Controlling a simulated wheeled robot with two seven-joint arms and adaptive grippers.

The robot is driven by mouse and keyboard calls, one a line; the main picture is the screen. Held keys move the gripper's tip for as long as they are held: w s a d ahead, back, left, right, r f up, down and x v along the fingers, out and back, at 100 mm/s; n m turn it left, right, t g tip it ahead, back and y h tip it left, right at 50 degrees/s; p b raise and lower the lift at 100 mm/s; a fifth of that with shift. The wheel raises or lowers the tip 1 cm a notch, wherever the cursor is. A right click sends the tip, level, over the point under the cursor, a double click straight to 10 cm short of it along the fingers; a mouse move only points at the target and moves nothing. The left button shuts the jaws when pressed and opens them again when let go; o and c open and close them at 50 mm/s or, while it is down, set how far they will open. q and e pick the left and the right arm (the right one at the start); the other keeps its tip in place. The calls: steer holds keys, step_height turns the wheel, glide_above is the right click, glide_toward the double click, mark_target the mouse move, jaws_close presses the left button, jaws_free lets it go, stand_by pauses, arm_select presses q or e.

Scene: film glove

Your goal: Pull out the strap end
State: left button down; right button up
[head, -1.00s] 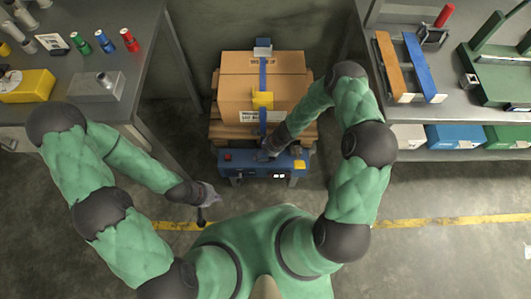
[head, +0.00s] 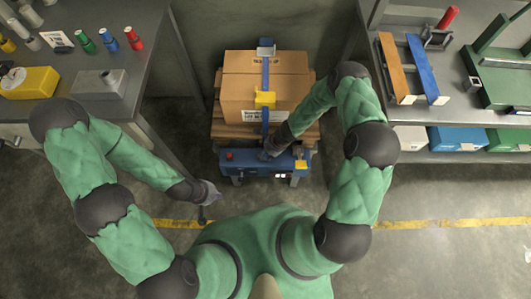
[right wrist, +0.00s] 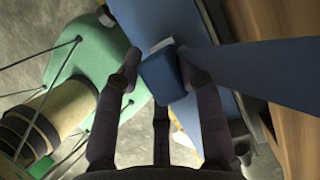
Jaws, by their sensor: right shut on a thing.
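A blue strap (head: 265,76) runs over the brown cardboard box (head: 240,89) and through a yellow buckle piece (head: 264,99) on its front. My right gripper (head: 266,153) is low in front of the box, over the blue machine (head: 235,168). In the right wrist view, its fingertips are shut on a small blue block-like strap end (right wrist: 163,78). The broad blue strap (right wrist: 255,77) runs off to the right there. Whether the two join behind the fingers is hidden. My left gripper (head: 208,205) hangs free near my body, too small to tell its jaws.
The box stands on a wooden pallet (head: 218,131). A left table (head: 60,118) holds a yellow case (head: 28,84), a grey box (head: 98,84) and coloured bottles (head: 109,40). A right shelf (head: 465,85) holds an orange and a blue strip (head: 422,68).

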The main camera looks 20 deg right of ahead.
steer(key=shift+r, duration=0.4)
steer(key=shift+r+p, duration=2.25)
steer(key=shift+r, duration=0.1)
steer(key=shift+r+p, duration=1.35)
steer(key=shift+r, duration=0.1)
steer(key=shift+f, duration=0.1)
